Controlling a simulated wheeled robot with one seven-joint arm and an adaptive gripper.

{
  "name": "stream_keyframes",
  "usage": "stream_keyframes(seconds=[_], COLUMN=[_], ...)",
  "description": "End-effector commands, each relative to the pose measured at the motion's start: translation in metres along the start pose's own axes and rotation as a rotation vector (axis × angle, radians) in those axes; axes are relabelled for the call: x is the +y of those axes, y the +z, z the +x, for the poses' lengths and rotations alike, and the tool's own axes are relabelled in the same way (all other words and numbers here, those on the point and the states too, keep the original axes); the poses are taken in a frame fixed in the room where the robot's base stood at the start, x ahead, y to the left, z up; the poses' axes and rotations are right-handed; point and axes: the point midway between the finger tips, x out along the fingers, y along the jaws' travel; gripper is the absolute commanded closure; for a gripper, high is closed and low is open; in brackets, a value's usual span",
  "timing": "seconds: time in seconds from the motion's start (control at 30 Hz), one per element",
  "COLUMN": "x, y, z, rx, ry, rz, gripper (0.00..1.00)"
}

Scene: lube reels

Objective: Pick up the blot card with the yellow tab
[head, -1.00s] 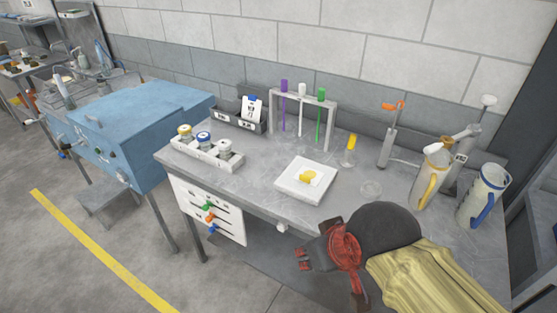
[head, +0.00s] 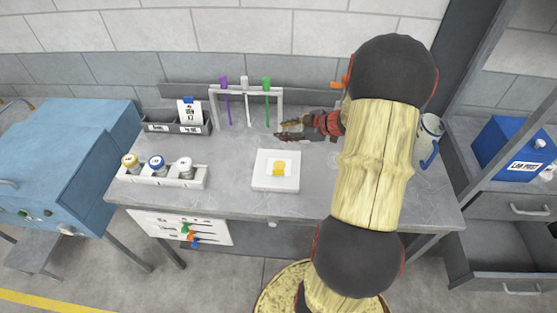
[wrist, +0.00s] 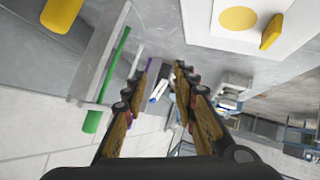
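The blot card (head: 278,169) lies flat on a square white block (head: 262,182) near the middle of the bench. A yellow patch shows on it. In the wrist view the card (wrist: 262,18) is at the upper right, with a round yellow blot and a raised yellow tab (wrist: 271,32). My gripper (head: 281,131) is above the bench, behind the block and near the right post of the tube rack. In the wrist view my gripper (wrist: 161,72) has its two fingers apart, with nothing held between them. The card is outside the fingers.
The rack (head: 246,90) holding purple, white and green tubes stands at the back. A grey card holder (head: 160,124) is left of it, with a blue-tabbed card. A white tray (head: 134,180) of capped jars is front left. A blue-handled jug (head: 430,135) stands right, partly behind my arm.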

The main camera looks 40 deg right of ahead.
Motion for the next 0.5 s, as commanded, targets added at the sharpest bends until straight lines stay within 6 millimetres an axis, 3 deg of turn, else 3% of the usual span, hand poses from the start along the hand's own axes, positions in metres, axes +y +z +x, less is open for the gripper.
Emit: stream_keyframes(seconds=[0.03, 0.1, 0.2, 0.37, 0.5], x=[-0.015, -0.042, -0.074, -0.102, -0.111], y=[0.019, 0.037, 0.053, 0.063, 0.062], z=[-0.012, -0.025, -0.045, -0.062, -0.054], rx=[0.038, 0.098, 0.170, 0.234, 0.245], ry=[-0.071, -0.170, -0.281, -0.372, -0.389], rz=[0.037, 0.075, 0.126, 0.171, 0.177], gripper=[0.72, 0.72, 0.72, 0.72, 0.72])
